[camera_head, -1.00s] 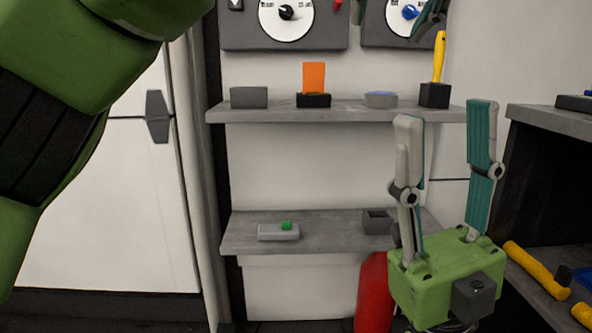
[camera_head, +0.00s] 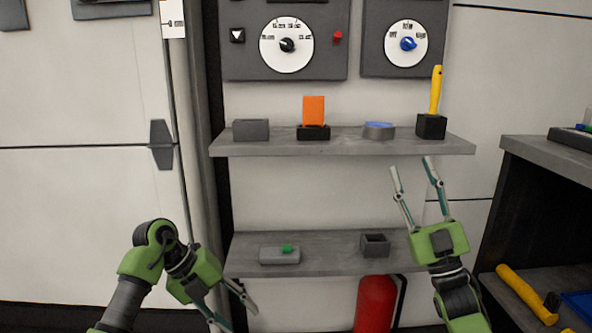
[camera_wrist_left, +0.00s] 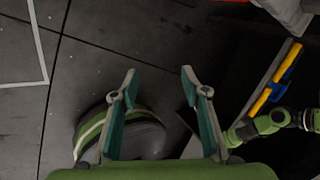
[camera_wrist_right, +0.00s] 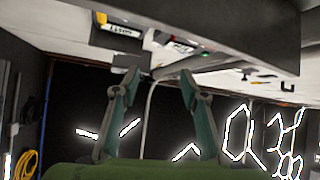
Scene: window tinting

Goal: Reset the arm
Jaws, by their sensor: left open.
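My left gripper (camera_head: 238,314) is low in the head view, left of the lower shelf. Its fingers point down and to the right, apart. In the left wrist view its two teal-lined fingers (camera_wrist_left: 159,74) are spread with nothing between them, above a dark tiled floor. My right gripper (camera_head: 411,166) points up in front of the shelves. Its fingertips are apart just below the upper shelf in the picture. In the right wrist view its fingers (camera_wrist_right: 159,80) are spread and hold nothing.
The upper shelf (camera_head: 345,148) bears a grey box, an orange piece in a black holder, a round tin and a yellow-handled tool. The lower shelf (camera_head: 330,251) bears a small grey block with green and an open box. A red cylinder (camera_head: 376,305) stands below. A workbench (camera_head: 550,160) is right.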

